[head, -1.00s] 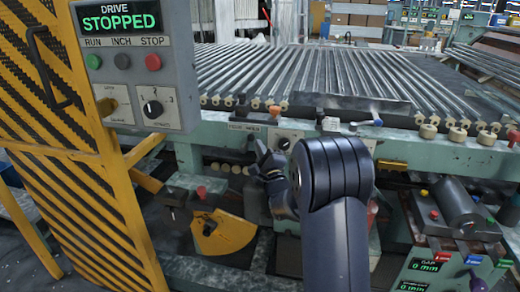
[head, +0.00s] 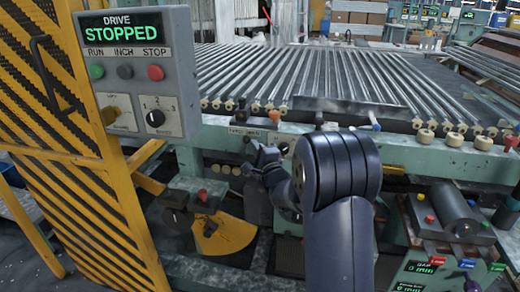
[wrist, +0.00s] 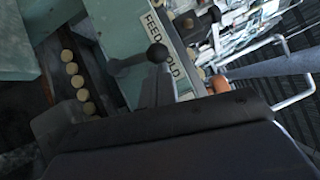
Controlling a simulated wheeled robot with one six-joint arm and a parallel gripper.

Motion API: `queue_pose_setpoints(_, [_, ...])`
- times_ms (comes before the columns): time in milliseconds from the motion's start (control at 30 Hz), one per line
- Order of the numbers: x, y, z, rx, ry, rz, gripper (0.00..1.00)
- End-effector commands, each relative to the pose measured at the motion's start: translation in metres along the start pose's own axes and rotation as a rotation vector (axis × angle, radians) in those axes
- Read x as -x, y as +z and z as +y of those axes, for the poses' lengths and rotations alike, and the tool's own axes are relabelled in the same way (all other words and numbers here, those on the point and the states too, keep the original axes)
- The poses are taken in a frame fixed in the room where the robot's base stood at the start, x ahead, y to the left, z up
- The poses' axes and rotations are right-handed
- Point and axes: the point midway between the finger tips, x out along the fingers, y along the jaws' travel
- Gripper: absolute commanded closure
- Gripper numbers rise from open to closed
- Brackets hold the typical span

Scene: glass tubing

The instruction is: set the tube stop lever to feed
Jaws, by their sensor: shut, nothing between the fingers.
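The tube stop lever (wrist: 157,53) is a dark stick with a round ball knob in the wrist view. It stands beside a pale plate (wrist: 168,48) lettered FEED and HOLD on the green machine frame. The knob appears near the middle of the plate; I cannot tell which word the lever is set to. In the head view the plate (head: 244,131) shows small, and the lever below it is hard to make out. My gripper (head: 254,151) is shut and empty, just below the plate. Its dark body fills the bottom of the wrist view; contact with the lever cannot be told.
A control box (head: 138,70) reading DRIVE STOPPED hangs at left on a yellow mesh guard (head: 75,200). Glass tubes (head: 300,75) lie across the bed above the lever. A yellow plate (head: 222,235) and a grey roller (head: 455,208) sit lower on the machine.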

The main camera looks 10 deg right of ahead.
Motion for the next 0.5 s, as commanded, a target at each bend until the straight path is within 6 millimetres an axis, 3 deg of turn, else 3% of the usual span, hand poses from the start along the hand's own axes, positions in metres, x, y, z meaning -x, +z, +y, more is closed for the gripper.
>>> queue_pose_setpoints(100, [-0.006,0.008,-0.012,0.092,0.065,-0.002,1.0])
queue_pose_setpoints(500, [-0.021,0.03,-0.017,0.39,0.281,-0.004,1.0])
